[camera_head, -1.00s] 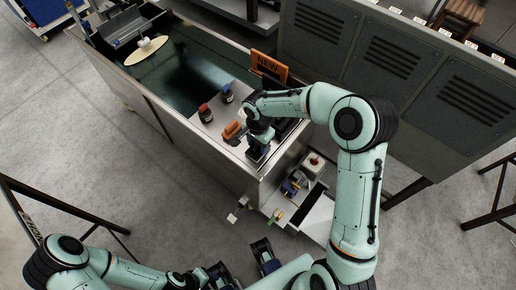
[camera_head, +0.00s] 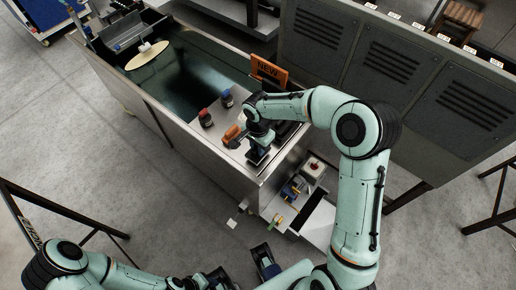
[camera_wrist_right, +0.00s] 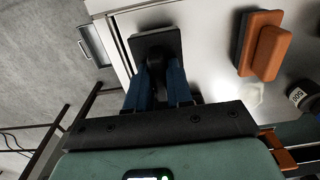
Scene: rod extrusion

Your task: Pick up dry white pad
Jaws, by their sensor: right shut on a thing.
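My right gripper (camera_head: 258,150) is over the near right end of the steel counter. In the right wrist view its blue fingers (camera_wrist_right: 163,85) are shut on a black tool with a flat dark plate (camera_wrist_right: 155,43). A small white pad (camera_head: 231,223) lies on the floor in front of the counter. A pale, blurred patch (camera_wrist_right: 253,95) shows on the counter top in the right wrist view; I cannot tell if it is a pad. My left gripper (camera_head: 243,272) is low at the bottom of the head view, its dark fingers apart and nothing seen between them.
An orange NEW sign (camera_head: 268,70) stands at the counter's back edge. Dark liquid fills the tank (camera_head: 185,75) at left.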

